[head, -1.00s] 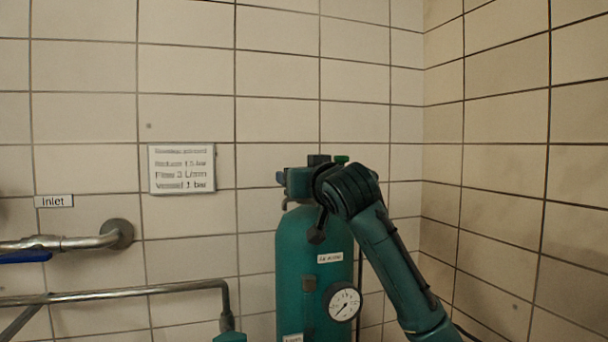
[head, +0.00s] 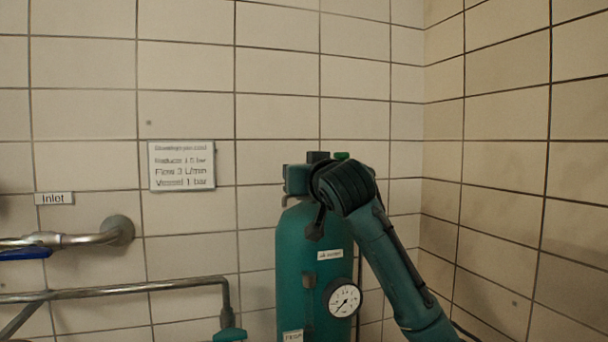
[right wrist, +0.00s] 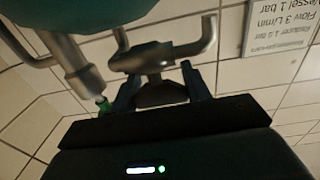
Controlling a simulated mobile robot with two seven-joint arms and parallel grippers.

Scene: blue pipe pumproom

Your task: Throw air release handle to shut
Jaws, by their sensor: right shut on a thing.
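A green vessel (head: 300,250) stands against the tiled wall in the head view, with a round white gauge (head: 342,299) on its front. My right arm reaches up to fittings at its top, and its wrist covers part of them. In the right wrist view, my right gripper (right wrist: 160,88) has its two fingers on either side of a dark piece (right wrist: 160,96) below a grey metal pipe fitting (right wrist: 150,58). It is shut on this piece, which appears to be the air release handle; its exact angle is hard to tell. My left gripper is not in view.
A metal pipe with a blue handle (head: 25,254) sits at the left below an Inlet label (head: 54,198). A lower pipe (head: 130,290) runs toward the vessel. A white sign (head: 181,165) hangs on the wall. The wall corner lies to the right.

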